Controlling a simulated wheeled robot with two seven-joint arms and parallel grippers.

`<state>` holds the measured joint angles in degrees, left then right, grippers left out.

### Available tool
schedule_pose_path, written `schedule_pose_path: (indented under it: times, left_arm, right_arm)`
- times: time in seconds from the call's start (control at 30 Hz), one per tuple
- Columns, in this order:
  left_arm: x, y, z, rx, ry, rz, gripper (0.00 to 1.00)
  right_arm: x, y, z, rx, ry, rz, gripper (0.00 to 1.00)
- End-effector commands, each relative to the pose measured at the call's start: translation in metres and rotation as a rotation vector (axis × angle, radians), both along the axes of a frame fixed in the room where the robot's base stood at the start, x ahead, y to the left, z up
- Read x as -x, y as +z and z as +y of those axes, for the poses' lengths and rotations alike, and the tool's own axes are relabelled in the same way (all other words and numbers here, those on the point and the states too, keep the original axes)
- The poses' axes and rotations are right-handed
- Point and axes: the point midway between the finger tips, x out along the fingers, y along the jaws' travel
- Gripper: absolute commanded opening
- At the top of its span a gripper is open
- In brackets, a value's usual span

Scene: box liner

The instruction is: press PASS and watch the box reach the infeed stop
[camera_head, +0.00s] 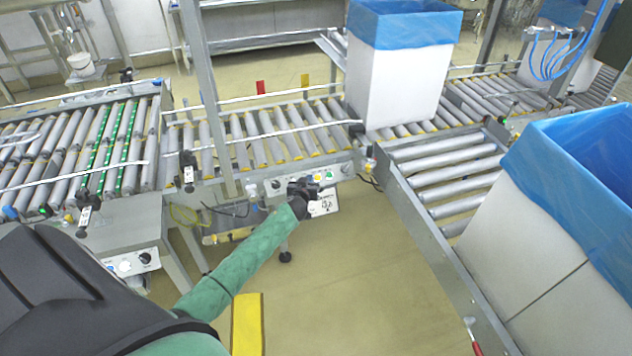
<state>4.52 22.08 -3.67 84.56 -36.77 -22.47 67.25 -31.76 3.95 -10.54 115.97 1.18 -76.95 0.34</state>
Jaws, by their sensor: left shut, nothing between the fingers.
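The control panel (265,189) sits on the front side of the roller conveyor, with a few small coloured buttons. My left gripper (314,188) is shut and empty at the panel, close to its buttons. It covers part of the panel, and I cannot tell whether it touches a button or which one is PASS. A white box (395,85) with a blue liner stands upright on the rollers to the right of the panel. A second lined white box (540,262) stands in the right foreground. I cannot make out the infeed stop. My right gripper is not in view.
The roller conveyor (262,140) left of the far box is empty. Another roller bed (70,150) with green strips lies at the left. A side conveyor (445,176) runs between the boxes. A yellow floor strip (247,325) lies below my arm.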

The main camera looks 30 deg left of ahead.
Motion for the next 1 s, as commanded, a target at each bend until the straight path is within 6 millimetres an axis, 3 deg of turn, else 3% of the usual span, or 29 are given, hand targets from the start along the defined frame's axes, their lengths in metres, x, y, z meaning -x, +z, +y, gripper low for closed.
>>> schedule_pose_path:
  times: [0.23, 0.7, 1.0]
  left_arm:
    - [-0.003, 0.004, -0.007, 0.131, -0.006, -0.061, 0.00]
    - [-0.003, 0.003, -0.007, 0.143, -0.002, -0.064, 0.00]
    - [-0.007, -0.006, -0.002, 0.141, -0.003, -0.063, 0.00]
  right_arm:
    - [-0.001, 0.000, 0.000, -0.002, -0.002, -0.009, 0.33]
    - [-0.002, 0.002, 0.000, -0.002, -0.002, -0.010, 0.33]
    - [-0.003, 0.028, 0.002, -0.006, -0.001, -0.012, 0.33]
